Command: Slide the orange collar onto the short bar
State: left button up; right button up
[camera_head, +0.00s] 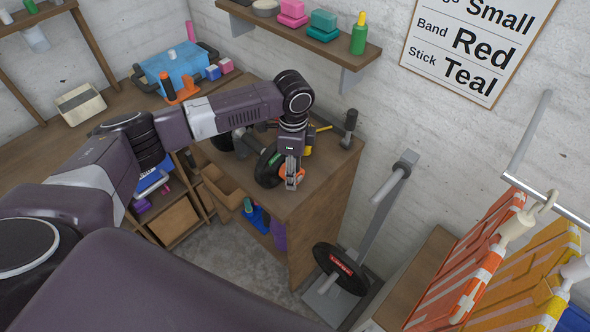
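The orange collar (300,172) shows as small orange patches on both sides of my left gripper's fingers, above the workbench's near right part. My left gripper (292,184) points down there, its fingers close together and partly covering the collar. I cannot tell whether they grip it or stand in front of it. The short bar (247,139) lies on the workbench just left of the gripper, with black plates (268,166) on it. My arm hides part of the bar. My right gripper is not in view.
The workbench (318,183) holds a dark upright post (350,124) and a yellow-handled tool (320,128) near the gripper. A blue box (172,66) stands at the back left. A wall shelf (330,45) hangs above. A rack with a black plate (340,268) stands to the right.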

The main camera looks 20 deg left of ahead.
pick_arm(q)
jog(key=shift+w+a+r, duration=0.1)
jog(key=shift+a, duration=0.05)
jog(key=o, duration=1.5)
jog(key=shift+o, duration=0.5)
jog(key=shift+a, duration=0.1)
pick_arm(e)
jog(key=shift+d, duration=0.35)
pick_arm(q)
notch_tip(320, 180, up, 12)
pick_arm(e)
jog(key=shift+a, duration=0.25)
